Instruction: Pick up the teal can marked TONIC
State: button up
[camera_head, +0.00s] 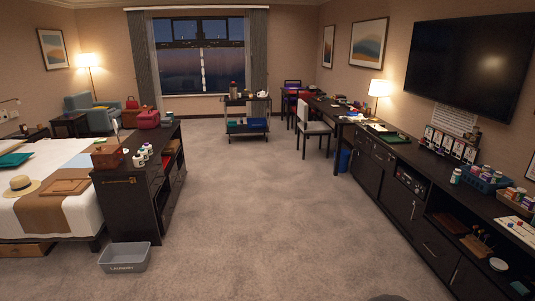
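A small can with teal and white on it (456,176) stands on the long dark cabinet at the right, just left of a blue basket. Its label is too small to read, so I cannot tell if it is the TONIC can. The blue basket (482,185) holds several small cans or bottles of mixed colours, partly hidden by its wall. My gripper is not in view.
The long dark cabinet (431,227) runs along the right wall under a television (471,65). A rack of small packets (450,144) stands behind the can. A grey laundry bin (125,258) is on the floor at left. The middle carpet (255,200) is clear.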

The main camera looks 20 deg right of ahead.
aim_at(456, 174)
jog(key=i+l+z, duration=0.25)
jog(key=i+z, duration=0.6)
jog(key=i, duration=0.2)
jog(key=i+z, duration=0.45)
jog(key=i+j+z, duration=0.4)
jog(key=i, duration=0.2)
jog(key=i+l+z, duration=0.25)
jog(key=i, duration=0.9)
jog(key=i+l+z, duration=0.2)
jog(key=i, duration=1.2)
jog(key=l+u, duration=0.05)
